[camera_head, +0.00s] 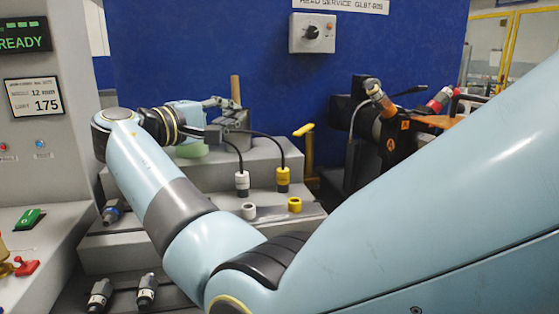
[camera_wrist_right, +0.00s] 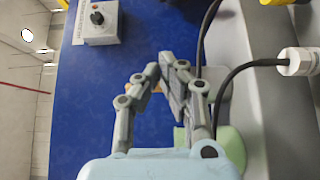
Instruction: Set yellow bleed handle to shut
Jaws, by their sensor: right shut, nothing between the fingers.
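The yellow bleed handle (camera_head: 304,130) sits atop a yellow post, right of the stepped grey stand, in the head view. Its short lever lies nearly level. My right gripper (camera_head: 228,103) is at the stand's upper step, to the left of the handle and slightly higher, clearly apart from it. In the wrist view my right gripper (camera_wrist_right: 166,66) has its fingertips together with nothing held. The handle cannot be made out in the wrist view. My left gripper is not in view.
Cabled white (camera_head: 242,183) and yellow (camera_head: 283,178) plugs stand on the stepped stand (camera_head: 265,152). A wooden rod (camera_head: 235,88) rises behind my gripper. A knob box (camera_head: 312,33) hangs on the blue panel. Black and orange equipment (camera_head: 405,124) stands right of the handle.

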